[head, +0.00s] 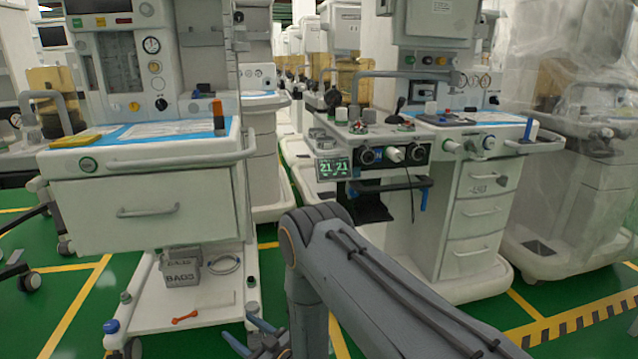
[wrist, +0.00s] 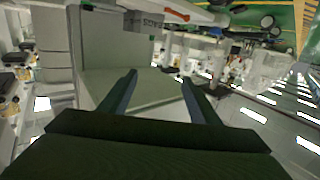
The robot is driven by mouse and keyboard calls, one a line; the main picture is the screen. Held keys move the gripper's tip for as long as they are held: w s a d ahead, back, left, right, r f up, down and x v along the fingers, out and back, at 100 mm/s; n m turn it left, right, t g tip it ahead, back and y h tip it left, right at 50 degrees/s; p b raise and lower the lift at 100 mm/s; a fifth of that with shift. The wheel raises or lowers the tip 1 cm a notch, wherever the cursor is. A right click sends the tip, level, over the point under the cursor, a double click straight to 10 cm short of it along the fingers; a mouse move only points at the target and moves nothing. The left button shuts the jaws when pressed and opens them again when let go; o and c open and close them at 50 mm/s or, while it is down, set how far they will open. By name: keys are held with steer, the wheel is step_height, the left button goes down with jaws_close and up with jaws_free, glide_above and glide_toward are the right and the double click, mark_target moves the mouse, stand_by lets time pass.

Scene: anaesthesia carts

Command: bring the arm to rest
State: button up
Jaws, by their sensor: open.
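My arm (head: 390,290) reaches in from the lower right of the head view, rises to a bent joint near the middle and drops down from there. My gripper (head: 238,327) is low in the head view, in front of the left cart's base shelf and partly cut off by the bottom edge. In the wrist view my gripper (wrist: 158,82) is open, its two dark fingers well apart with nothing between them. That view looks upside down, with the pale cart drawer front behind the fingers.
The left anaesthesia cart (head: 140,212) has a closed drawer. A grey box labelled BAGS (head: 182,272) and a red-orange tool (head: 185,317) lie on its lower shelf. A right cart (head: 485,215) stands behind my arm. Green floor (head: 50,290) with yellow lines shows at lower left.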

steer(key=w+a+r+g+h+b, duration=0.1)
steer(key=w+r+h+b, duration=0.1)
steer(key=w+r+h, duration=0.35)
steer(key=s+d+r+m+g+h+b, duration=0.1)
steer(key=s+d+r, duration=0.1)
steer(key=r, duration=0.3)
steer(key=s+d+r+m+g+h+b, duration=0.1)
steer(key=d+r+b, duration=0.1)
steer(key=r, duration=0.4)
steer(key=s+d+r+m+g+h+b, duration=0.1)
steer(key=s+d+r+g, duration=0.4)
steer(key=s, duration=0.6)
steer(key=s+d+r+m+h+b, duration=0.1)
steer(key=s+d+r+h+b, duration=0.1)
steer(key=s+d, duration=0.75)
steer(key=s+d+r+m+g+h+b, duration=0.1)
steer(key=s+d+r+g, duration=0.25)
steer(key=s, duration=1.05)
steer(key=d+r+m+h+p, duration=0.1)
steer(key=d+r+m+p, duration=0.1)
steer(key=d+r+p, duration=0.8)
steer(key=d+r+m+h+p, duration=0.1)
steer(key=d+r+m+p, duration=0.2)
steer(key=d+r+p, duration=0.6)
step_height(320, 180, up, 8)
steer(key=p, duration=1.6)
steer(key=shift+w+d+f+m+t+p, duration=0.15)
steer(key=shift+d+m+t+p, duration=0.15)
steer(key=shift+d+t, duration=0.05)
